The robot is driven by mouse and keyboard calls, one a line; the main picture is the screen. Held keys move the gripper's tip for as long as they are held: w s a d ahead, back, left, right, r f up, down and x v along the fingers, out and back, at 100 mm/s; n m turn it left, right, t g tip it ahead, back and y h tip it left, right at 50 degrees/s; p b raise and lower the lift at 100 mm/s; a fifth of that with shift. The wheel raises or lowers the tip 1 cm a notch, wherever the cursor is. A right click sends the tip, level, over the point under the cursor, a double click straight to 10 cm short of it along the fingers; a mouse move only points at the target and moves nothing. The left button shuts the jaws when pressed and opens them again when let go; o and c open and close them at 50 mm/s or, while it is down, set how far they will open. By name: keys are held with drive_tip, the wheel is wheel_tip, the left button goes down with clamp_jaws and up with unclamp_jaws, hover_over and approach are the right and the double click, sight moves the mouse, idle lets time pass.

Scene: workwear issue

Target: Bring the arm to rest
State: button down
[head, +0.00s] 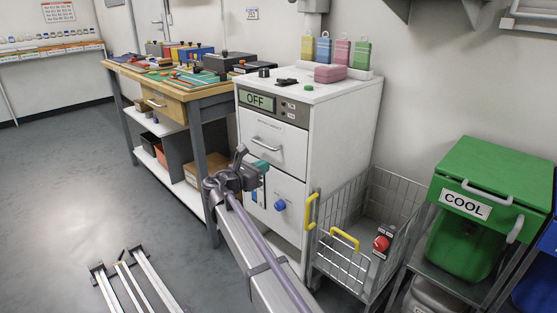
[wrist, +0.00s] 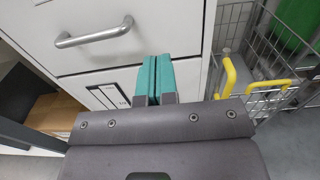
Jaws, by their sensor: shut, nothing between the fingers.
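My gripper (head: 261,165) is in front of the white cabinet (head: 335,125), near its drawers. In the wrist view its two teal fingertips (wrist: 155,78) are together, with nothing between them. A drawer handle (wrist: 94,33) shows up and to the left of the fingertips in that view. My arm reaches up from the bottom of the head view to the gripper. Whether the fingertips touch the cabinet front, I cannot tell.
A wire cart (head: 372,215) with yellow handles stands right of the cabinet. A green bin (head: 468,240) labelled COOL is farther right. A workbench (head: 196,97) with tools stands on the left. The floor (head: 55,190) at left is mostly clear, with metal rails (head: 130,283) in front.

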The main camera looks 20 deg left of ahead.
drive_tip(key=s+d+f+m+g, duration=0.6)
drive_tip(key=s+d+f+m, duration=0.2)
drive_tip(key=m, duration=0.3)
drive_tip(key=s+d+f+m+g+y, duration=0.25)
drive_tip(key=s+d+m+g, duration=0.35)
drive_tip(key=d, duration=0.8)
drive_tip(key=s+d+f+m+g+y, duration=0.1)
drive_tip(key=s+d+f+m+y, duration=0.35)
drive_tip(key=d, duration=1.05)
drive_tip(key=s+d+f+m+g, duration=0.1)
drive_tip(key=s+d+m+g, duration=0.4)
drive_tip(key=d+m, duration=0.7)
drive_tip(key=d+r+n+p, duration=0.1)
drive_tip(key=r+p, duration=1.8)
drive_tip(key=d+r+n+t+p, duration=0.1)
drive_tip(key=d+r+p, duration=0.1)
drive_tip(key=r+p, duration=1.6)
drive_tip(key=shift+d+r+p, duration=0.25)
drive_tip(key=shift+r+p, duration=0.1)
drive_tip(key=shift+p, duration=0.6)
